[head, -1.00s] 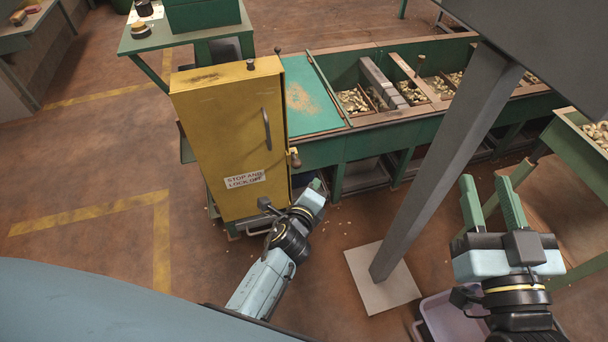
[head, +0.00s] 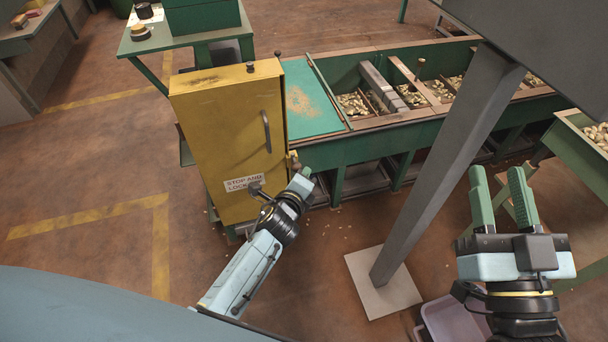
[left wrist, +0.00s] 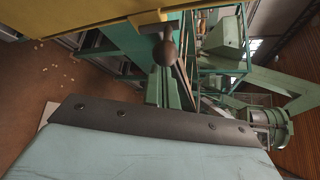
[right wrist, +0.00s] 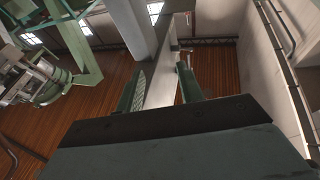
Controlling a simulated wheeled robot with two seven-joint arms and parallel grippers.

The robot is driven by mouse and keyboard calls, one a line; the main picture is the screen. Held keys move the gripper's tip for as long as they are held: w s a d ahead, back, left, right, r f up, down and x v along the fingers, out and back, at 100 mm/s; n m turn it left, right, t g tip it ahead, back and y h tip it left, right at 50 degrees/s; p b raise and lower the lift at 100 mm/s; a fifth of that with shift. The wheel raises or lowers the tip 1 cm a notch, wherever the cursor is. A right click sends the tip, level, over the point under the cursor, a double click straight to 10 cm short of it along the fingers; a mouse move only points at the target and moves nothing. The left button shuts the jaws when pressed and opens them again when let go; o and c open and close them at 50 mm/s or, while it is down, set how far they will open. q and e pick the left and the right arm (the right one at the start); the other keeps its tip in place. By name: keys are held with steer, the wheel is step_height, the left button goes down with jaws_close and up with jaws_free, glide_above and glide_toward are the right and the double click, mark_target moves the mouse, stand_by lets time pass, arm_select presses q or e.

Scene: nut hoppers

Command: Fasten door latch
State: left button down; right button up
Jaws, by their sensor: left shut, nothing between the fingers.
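The yellow cabinet (head: 228,140) stands upright, its door closed as far as I can tell, with a dark vertical handle (head: 266,131) and a "STOP AND LOCK OFF" sign. The door latch (head: 294,158) is a small dark knob at the cabinet's right edge. In the left wrist view the latch (left wrist: 166,48) shows as a round ball on a short lever below the yellow edge. My left gripper (head: 307,172) is shut and empty, its tips just below and right of the knob; contact cannot be told. My right gripper (head: 497,170) is open and empty, away from the cabinet.
A green hopper bench (head: 380,127) with nut-filled bins stands right of the cabinet. A grey post (head: 440,160) on a pale base plate rises between my grippers. A lilac crate (head: 455,322) lies on the floor at lower right. The floor left of the cabinet is clear.

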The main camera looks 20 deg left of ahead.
steer(key=shift+f, duration=0.1)
stand_by(0.3)
arm_select(q)
steer(key=shift+s+a, duration=0.1)
arm_select(e)
steer(key=shift+w+f, duration=0.15)
steer(key=shift+f, duration=0.05)
steer(key=shift+f+g, duration=0.1)
steer(key=shift+g, duration=0.2)
arm_select(q)
steer(key=shift+s+a+r, duration=0.1)
steer(key=shift+a, duration=0.05)
arm_select(e)
steer(key=shift+d+f, duration=0.1)
steer(key=shift+f, duration=0.25)
arm_select(q)
steer(key=shift+a, duration=0.1)
steer(key=shift+a+n, duration=0.1)
steer(key=shift+n, duration=0.2)
arm_select(e)
steer(key=shift+r, duration=0.5)
